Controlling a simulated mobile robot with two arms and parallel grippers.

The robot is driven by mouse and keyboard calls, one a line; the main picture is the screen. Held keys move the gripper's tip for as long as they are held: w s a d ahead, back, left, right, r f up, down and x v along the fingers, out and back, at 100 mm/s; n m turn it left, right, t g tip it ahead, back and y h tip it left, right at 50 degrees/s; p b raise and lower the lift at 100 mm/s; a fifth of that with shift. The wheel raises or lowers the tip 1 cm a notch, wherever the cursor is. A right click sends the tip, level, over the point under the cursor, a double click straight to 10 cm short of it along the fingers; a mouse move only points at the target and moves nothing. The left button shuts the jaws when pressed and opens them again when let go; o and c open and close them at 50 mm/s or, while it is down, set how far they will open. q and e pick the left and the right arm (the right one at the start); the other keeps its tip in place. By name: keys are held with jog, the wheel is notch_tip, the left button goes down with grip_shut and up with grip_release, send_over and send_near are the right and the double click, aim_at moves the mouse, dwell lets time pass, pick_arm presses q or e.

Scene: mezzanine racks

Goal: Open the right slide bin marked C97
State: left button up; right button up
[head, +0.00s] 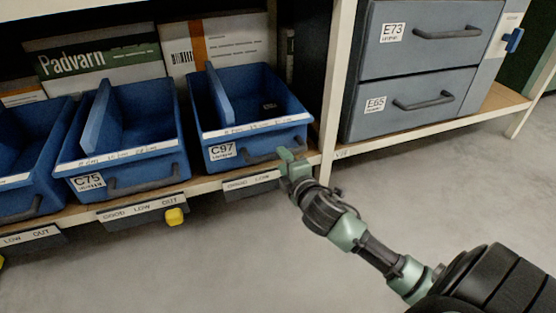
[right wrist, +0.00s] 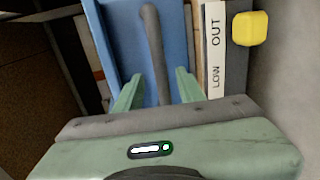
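The blue slide bin marked C97 (head: 215,137) sits on the low shelf at the centre of the head view, its front near the shelf edge. Its dark bar handle (head: 262,156) runs along the front, right of the white C97 label (head: 222,151). My right gripper (head: 287,158) is at the right end of this handle. In the right wrist view the two green fingers (right wrist: 158,88) are apart, with the grey handle (right wrist: 152,45) between them and gaps visible on both sides. The blue bin front (right wrist: 125,35) lies behind. My left gripper is not in view.
The C75 bin (head: 130,166) stands left of C97, with another blue bin (head: 30,180) beyond. A shelf post (head: 335,80) and grey drawers E73 (head: 435,30) and E65 (head: 420,105) are right. A yellow marker (right wrist: 250,28) is beside the GOOD LOW OUT strip. The floor in front is clear.

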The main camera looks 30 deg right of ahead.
aim_at(278, 157)
jog(key=b+x, duration=0.2)
jog(key=x, duration=0.2)
jog(key=shift+f, duration=0.15)
jog(key=shift+w+d, duration=0.1)
jog(key=shift+w, duration=0.25)
grip_shut()
dwell(1.0)
